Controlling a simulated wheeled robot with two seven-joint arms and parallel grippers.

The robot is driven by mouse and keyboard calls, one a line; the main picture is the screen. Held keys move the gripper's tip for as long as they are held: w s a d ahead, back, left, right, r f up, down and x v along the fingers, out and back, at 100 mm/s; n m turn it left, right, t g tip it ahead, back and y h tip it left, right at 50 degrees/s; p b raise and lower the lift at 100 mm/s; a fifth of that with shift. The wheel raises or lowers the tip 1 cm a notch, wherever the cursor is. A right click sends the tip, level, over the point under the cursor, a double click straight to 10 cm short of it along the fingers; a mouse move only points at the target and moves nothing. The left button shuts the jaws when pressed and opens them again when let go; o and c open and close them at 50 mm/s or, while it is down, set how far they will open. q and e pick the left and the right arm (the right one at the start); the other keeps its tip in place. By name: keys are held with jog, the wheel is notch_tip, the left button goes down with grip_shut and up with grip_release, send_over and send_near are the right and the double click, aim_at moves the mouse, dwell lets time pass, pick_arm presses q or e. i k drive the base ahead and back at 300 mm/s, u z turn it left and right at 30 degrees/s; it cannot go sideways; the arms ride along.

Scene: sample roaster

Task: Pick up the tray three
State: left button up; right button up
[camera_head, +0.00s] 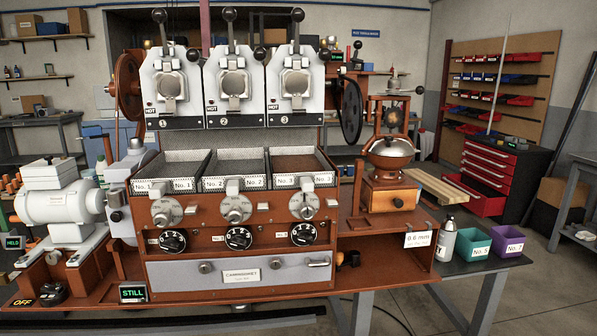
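Tray three (324,179) sits at the right end of a row of three metal trays on the front of the roaster, below the drum marked 3 (294,84). It has white "No. 3" labels on its front, and a brown surface shows inside it. The tray beside it, number two (213,184), and tray number one (140,187) look grey inside. A metal knob (303,206) stands just below tray three and partly covers its front. Neither of my grippers is in view.
A small grinder (389,190) stands right of the roaster. A bottle (446,240), a green bin (472,245) and a purple bin (506,242) stand at the right end. A white motor (60,206) stands at the left. Levers with black knobs rise above the drums.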

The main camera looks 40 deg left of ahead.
aim_at(305, 167)
jog(key=u, duration=0.45)
jog(key=i, duration=1)
